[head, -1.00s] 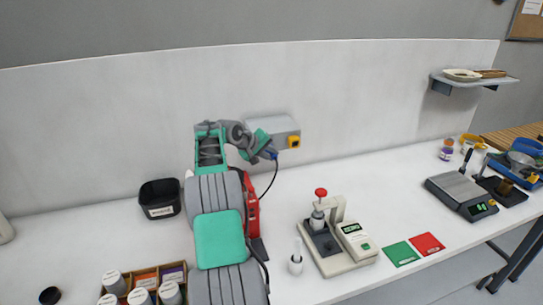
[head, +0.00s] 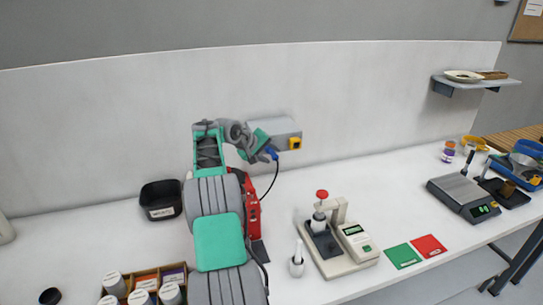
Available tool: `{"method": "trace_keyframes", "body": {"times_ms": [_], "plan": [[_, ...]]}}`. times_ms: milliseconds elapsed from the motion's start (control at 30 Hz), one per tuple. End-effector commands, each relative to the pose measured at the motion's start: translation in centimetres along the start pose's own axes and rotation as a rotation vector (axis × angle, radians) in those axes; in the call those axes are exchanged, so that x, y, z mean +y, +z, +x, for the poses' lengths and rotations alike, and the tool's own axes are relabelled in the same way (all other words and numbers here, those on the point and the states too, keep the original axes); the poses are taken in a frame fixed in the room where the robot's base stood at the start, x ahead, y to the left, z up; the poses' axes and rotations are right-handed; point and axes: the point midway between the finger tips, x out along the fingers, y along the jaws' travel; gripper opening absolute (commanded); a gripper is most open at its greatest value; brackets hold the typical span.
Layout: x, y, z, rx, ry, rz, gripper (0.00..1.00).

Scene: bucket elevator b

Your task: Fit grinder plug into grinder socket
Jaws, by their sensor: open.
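A blue plug (head: 272,154) with a dark cable (head: 273,180) sits at the end of my arm, just left of and slightly below a yellow socket (head: 295,143). The socket is on the right end of a grey box (head: 270,128) on the back wall panel. My gripper (head: 268,155) is open at the plug; its fingers are small and partly hidden by my arm. I cannot tell whether the plug touches the socket. A red machine (head: 253,207), perhaps the grinder, stands partly hidden behind my arm, and the cable runs down toward it.
A black bin (head: 161,200) stands left of my arm. A device with a red knob (head: 335,240) stands to the right, near green (head: 402,255) and red (head: 429,245) cards. A scale (head: 463,195) is far right. Jars in a wooden box (head: 145,277) stand front left.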

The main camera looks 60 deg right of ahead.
Motion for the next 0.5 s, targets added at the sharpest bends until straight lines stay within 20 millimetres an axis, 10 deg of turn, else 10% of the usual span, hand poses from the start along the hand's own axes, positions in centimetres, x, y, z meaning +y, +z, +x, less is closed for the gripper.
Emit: {"method": "trace_keyframes", "body": {"times_ms": [500], "plan": [[0.1,0.0,-6.8,0.002,0.001,0.002,0.43]]}}
